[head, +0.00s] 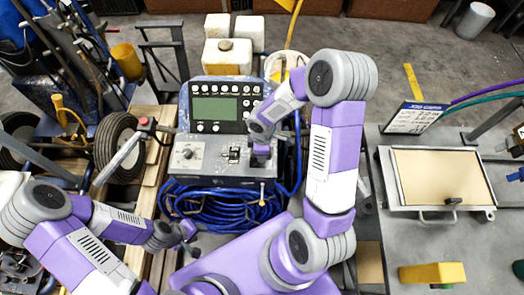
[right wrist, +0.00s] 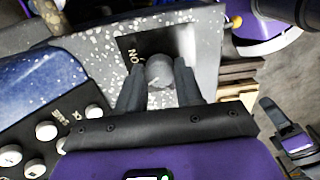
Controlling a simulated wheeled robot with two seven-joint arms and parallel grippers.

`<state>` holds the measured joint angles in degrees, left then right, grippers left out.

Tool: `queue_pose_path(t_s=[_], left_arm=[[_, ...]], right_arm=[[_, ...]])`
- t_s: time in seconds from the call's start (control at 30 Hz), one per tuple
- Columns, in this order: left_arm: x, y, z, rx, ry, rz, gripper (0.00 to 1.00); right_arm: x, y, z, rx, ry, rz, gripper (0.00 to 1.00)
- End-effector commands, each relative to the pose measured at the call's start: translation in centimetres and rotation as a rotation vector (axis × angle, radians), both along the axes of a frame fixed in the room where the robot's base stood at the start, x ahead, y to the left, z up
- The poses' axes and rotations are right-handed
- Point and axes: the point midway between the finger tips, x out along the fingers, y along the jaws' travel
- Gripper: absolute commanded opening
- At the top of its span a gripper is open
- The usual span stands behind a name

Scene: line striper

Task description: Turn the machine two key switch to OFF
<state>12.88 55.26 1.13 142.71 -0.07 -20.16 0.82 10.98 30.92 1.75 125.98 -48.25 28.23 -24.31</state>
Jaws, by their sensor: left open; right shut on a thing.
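The control panel (head: 208,168) of a striping machine stands in the middle of the head view. Its key switch, a round grey knob (right wrist: 160,70), sits on a black plate (right wrist: 131,47) marked ON in the right wrist view. My right gripper (right wrist: 160,88) is shut on the knob, one dark finger on each side. In the head view my right gripper (head: 261,152) covers the knob. The knob's exact setting is hard to tell. My left gripper (head: 188,238) is open and empty, low and left of the panel.
A display (head: 214,109) with rows of buttons rises behind the panel. A dial (head: 187,154) and a small switch (head: 234,155) are left of my right gripper. A coiled blue hose (head: 215,205) hangs below. A framed board (head: 437,176) lies on the bench at right.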

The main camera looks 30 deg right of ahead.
Motion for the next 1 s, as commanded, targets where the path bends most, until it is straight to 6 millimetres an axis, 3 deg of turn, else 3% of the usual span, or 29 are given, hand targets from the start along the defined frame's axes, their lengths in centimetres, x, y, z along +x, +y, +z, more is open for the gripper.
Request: queue_pose_path(t_s=[0.43, 0.47, 0.6, 0.87, 1.0], left_arm=[[0.0, 0.0, 0.0, 0.000, 0.000, 0.000, 0.43], [0.0, 0.0, 0.0, 0.000, 0.000, 0.000, 0.43], [0.0, 0.0, 0.0, 0.000, 0.000, 0.000, 0.43], [0.0, 0.0, 0.1, 0.000, 0.000, 0.000, 0.43], [0.0, 0.0, 0.5, 0.000, 0.000, 0.000, 0.43]], right_arm=[[0.1, 0.0, 0.0, 0.000, -0.002, 0.012, 0.05], [0.1, 0.0, 0.0, 0.000, -0.002, 0.011, 0.39], [0.0, 0.0, 0.0, 0.000, -0.001, 0.011, 0.60], [0.0, 0.0, 0.0, -0.001, -0.001, 0.010, 0.61], [0.1, 0.0, 1.1, 0.000, -0.002, 0.009, 0.61]])
